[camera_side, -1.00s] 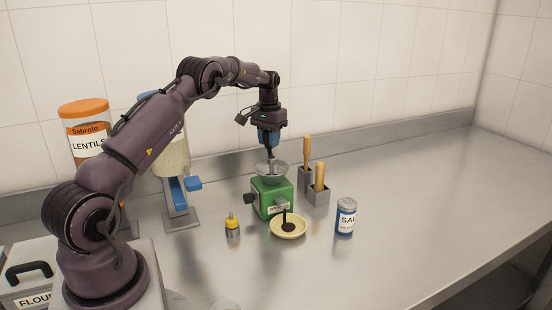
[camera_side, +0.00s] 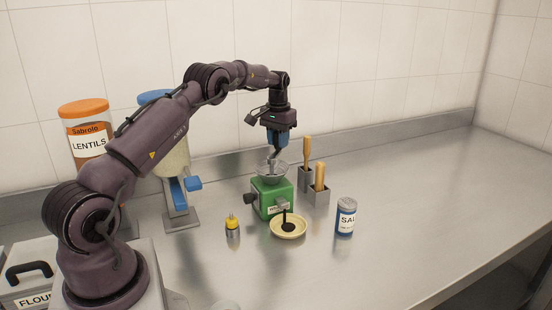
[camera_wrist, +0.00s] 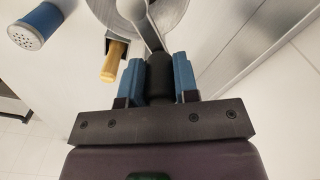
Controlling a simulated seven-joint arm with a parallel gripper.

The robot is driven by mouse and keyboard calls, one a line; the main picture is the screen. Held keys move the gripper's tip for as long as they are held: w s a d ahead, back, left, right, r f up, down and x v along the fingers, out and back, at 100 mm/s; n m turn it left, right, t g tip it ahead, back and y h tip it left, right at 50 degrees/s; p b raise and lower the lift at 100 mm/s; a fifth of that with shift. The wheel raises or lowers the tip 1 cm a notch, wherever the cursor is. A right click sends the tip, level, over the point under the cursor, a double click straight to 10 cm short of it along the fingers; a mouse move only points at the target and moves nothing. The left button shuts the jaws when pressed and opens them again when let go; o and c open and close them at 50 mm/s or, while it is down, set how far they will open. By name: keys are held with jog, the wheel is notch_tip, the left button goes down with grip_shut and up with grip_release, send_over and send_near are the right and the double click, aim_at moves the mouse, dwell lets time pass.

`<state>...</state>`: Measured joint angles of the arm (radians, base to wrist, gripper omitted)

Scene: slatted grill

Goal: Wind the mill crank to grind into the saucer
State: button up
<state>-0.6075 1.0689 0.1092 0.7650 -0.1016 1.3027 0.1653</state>
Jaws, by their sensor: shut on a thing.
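The green mill (camera_side: 268,200) stands on the steel counter with a grey metal bowl-shaped hopper (camera_side: 272,168) on top. Its crank arm (camera_wrist: 147,30) is metal and ends in a black knob (camera_wrist: 160,76). My gripper (camera_side: 276,151) is above the hopper. In the wrist view, the blue fingers of my gripper (camera_wrist: 158,82) are shut on the knob, one on each side. The pale yellow saucer (camera_side: 301,232) sits in front of the mill. A dark heap of grounds (camera_side: 288,227) lies in it, with a dark thin column (camera_side: 284,214) above.
A blue salt shaker (camera_side: 346,218) stands right of the saucer. Wooden-handled tools (camera_side: 320,178) stand in grey holders behind right. A small yellow-topped container (camera_side: 232,224) is left of the mill. Jars and a dispenser (camera_side: 178,200) stand further left. The counter's right side is clear.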

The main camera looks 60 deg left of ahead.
jog(key=shift+w+d+f, duration=0.2)
jog(key=shift+d+f, duration=0.1)
jog(key=shift+d, duration=0.35)
jog(key=shift+w+d, duration=0.15)
jog(key=shift+d, duration=0.25)
jog(key=shift+d, duration=0.5)
